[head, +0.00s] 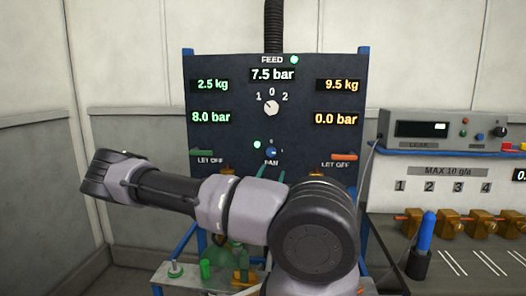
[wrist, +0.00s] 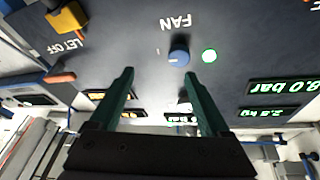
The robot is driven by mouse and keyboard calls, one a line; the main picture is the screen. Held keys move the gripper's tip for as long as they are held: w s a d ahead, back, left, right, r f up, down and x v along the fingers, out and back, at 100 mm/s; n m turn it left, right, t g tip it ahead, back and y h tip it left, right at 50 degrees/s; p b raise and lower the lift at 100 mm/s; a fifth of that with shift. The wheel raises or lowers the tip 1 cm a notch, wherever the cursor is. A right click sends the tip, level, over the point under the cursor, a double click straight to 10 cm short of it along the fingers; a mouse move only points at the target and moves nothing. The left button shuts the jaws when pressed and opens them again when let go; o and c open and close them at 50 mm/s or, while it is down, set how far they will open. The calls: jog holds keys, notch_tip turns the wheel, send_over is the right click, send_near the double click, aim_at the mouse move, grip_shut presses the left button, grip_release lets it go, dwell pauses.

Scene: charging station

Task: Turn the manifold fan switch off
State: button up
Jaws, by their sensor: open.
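The fan switch is a small blue knob (head: 271,152) low on the dark manifold panel, above the word FAN. It shows upside down in the wrist view, as the blue knob (wrist: 179,56) with its light mark pointing left, away from the lamp. The round green lamp (head: 257,145) beside it is lit, and it is also lit in the wrist view (wrist: 209,56). My gripper (wrist: 154,74) is open and empty, with two teal fingers apart. The knob lies beyond the fingertips, nearer the right finger in the wrist view. In the head view my arm hides most of my gripper.
A feed selector (head: 271,108) marked 1, 0, 2 sits higher on the panel. A green let-off lever (head: 203,153) is at left and an orange one (head: 344,157) at right. A leak tester (head: 437,129) and brass fittings stand on the right bench.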

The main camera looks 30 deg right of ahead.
aim_at(271, 152)
jog(key=w+d+r, duration=0.1)
jog(key=w, duration=0.2)
jog(key=w+d+r+n+t, duration=0.1)
jog(key=w+d+r, duration=0.1)
jog(key=w, duration=0.1)
jog(key=w+d+r+t, duration=0.1)
jog(key=w+d+r, duration=0.1)
jog(key=w, duration=0.1)
jog(key=shift+d+r+n+y, duration=0.1)
jog(key=shift+d+n+y, duration=0.1)
jog(key=shift+n+y, duration=0.2)
grip_shut()
